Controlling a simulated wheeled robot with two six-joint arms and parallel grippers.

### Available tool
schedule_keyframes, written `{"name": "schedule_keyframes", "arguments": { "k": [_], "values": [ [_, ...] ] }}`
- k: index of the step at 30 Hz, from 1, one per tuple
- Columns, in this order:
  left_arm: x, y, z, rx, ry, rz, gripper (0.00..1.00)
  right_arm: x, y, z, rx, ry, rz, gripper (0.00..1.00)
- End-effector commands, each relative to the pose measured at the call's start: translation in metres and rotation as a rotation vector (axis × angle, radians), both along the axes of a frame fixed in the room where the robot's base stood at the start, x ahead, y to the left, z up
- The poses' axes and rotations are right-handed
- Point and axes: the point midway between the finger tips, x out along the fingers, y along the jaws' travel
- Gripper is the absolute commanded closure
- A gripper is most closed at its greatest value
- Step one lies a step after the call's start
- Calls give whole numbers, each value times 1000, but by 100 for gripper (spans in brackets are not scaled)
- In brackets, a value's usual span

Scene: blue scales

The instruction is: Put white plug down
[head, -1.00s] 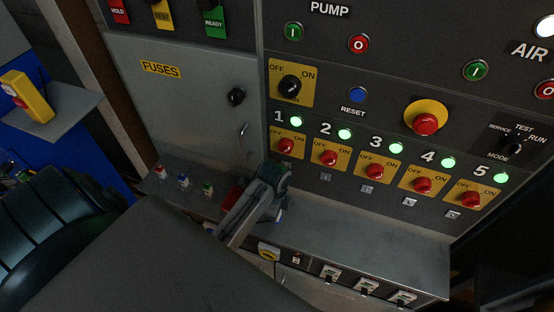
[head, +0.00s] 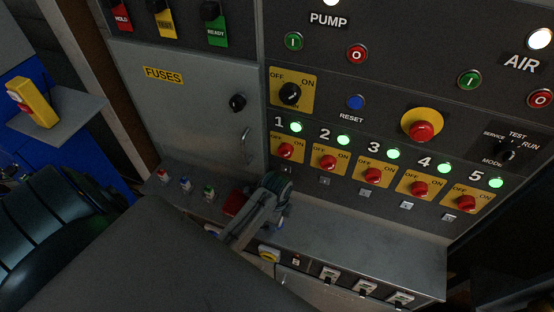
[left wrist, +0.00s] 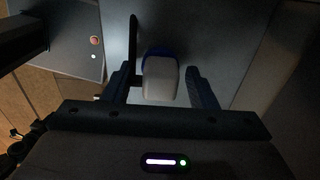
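The white plug (left wrist: 160,78), with a blue part at its far end, is between the two fingers of my left gripper (left wrist: 162,86) in the left wrist view. A gap shows on each side of it, so the fingers look open around it. In the head view my left gripper (head: 274,196) is low over the grey ledge below the switch panel. Only a small whitish-blue bit of the plug (head: 280,223) shows beside it; my arm hides the rest. I cannot tell whether the plug touches the ledge. My right gripper is in neither view.
Red (head: 162,175), blue (head: 185,183) and green (head: 209,192) small pieces stand on the ledge to the left. A red block (head: 235,202) is close beside my gripper. The ledge (head: 355,247) is clear to the right. Red knobs (head: 328,162) line the panel above.

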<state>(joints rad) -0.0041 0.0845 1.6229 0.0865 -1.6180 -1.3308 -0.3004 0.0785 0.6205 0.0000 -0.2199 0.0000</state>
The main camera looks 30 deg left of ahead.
Motion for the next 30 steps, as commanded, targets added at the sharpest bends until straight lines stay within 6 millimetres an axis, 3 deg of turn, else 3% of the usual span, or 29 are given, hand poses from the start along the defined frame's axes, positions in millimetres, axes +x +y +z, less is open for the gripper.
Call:
{"name": "schedule_keyframes", "arguments": {
  "k": [8,22,24,30],
  "values": [
    [1,0,8,0,-2,0,48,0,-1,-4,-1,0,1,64],
    [1,0,97,1,-5,-1,48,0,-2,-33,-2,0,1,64],
    [0,0,112,0,-2,0,48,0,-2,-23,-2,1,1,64],
    [0,0,122,1,1,0,48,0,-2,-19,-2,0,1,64]
  ]
}}
